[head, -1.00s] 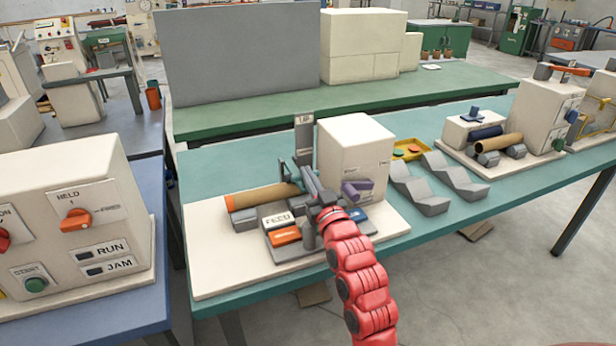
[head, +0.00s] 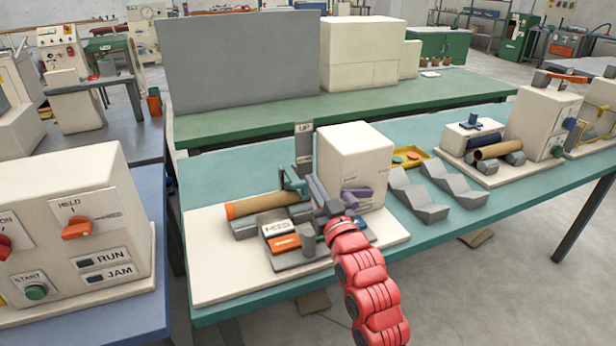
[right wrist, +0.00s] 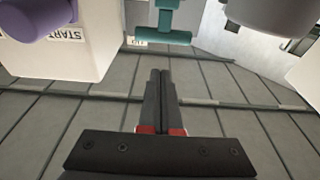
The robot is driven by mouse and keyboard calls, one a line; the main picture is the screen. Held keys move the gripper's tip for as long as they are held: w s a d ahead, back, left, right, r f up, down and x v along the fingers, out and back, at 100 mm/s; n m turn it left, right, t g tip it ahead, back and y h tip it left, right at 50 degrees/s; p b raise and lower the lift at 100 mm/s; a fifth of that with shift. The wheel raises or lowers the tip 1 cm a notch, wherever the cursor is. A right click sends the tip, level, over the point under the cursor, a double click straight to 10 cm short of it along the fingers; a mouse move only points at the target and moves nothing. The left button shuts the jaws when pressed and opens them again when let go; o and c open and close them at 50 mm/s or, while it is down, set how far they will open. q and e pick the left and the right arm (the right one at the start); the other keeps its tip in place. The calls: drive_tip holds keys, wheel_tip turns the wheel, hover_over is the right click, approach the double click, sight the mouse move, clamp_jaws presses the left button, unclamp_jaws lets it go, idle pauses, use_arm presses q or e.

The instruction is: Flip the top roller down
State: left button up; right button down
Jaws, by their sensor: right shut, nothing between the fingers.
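The winder stands on a white base board with a post marked UP (head: 304,142) at its back. A teal T-shaped handle (head: 292,181) shows in front of the post, and in the right wrist view (right wrist: 174,30) it is ahead of the fingertips, apart from them. The grey bar leaning beside it (head: 318,190) may be the top roller; I cannot tell its exact angle. A brown tube with an orange end (head: 262,205) lies on the grey lower rollers. My right gripper (right wrist: 160,75) is shut and empty, near the handle. My left gripper is out of view.
A white housing (head: 354,165) with a purple knob (head: 357,196) stands right of the handle. Grey V-shaped rests (head: 418,197) and a yellow tray (head: 412,157) are farther right. A control box (head: 60,220) is at left.

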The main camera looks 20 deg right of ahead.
drive_tip(key=s, duration=0.2)
drive_tip(key=s+f, duration=0.1)
drive_tip(key=s, duration=0.1)
drive_tip(key=shift+s+d+f, duration=0.1)
drive_tip(key=shift+s+f, duration=0.05)
drive_tip(key=shift+s, duration=0.2)
